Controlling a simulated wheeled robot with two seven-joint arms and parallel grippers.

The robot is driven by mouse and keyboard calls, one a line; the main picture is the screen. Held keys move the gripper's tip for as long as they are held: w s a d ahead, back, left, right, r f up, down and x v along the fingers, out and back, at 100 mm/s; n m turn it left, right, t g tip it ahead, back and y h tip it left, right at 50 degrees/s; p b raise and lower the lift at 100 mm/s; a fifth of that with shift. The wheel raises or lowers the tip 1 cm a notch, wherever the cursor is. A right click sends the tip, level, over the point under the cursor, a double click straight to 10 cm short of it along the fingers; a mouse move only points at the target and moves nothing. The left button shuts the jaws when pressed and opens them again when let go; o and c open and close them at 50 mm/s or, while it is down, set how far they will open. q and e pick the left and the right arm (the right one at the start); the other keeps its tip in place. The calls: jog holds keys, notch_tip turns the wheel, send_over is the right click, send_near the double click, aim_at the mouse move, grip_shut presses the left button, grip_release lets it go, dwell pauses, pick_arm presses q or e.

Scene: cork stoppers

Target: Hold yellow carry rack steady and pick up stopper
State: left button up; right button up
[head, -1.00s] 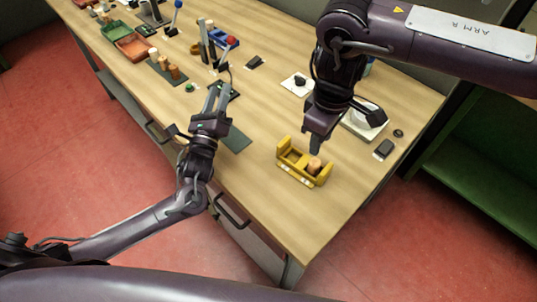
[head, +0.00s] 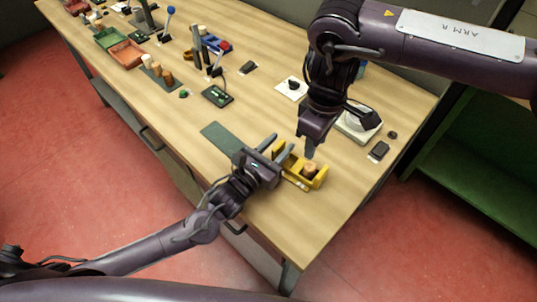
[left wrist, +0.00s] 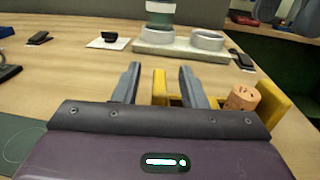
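The yellow carry rack (head: 318,183) stands near the front edge of the table, with a light-brown cork stopper (head: 309,169) at its right end. My left gripper (head: 280,142) is open at the rack's left end. In the left wrist view, the rack's end wall (left wrist: 159,84) shows between the two parted fingers, and the stopper (left wrist: 242,98) is to the right of them. I cannot tell whether either finger touches the rack. My right gripper (head: 309,151) points down just behind and above the stopper; its finger gap is not visible.
A dark green mat (head: 222,138) lies left of the rack. A pale base with a round dish (head: 358,122) and a small black block (head: 378,150) stand behind and to the right. Trays and several stoppers are at the far left. The table's front right is clear.

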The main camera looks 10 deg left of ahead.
pick_arm(q)
jog(key=shift+x, duration=1.15)
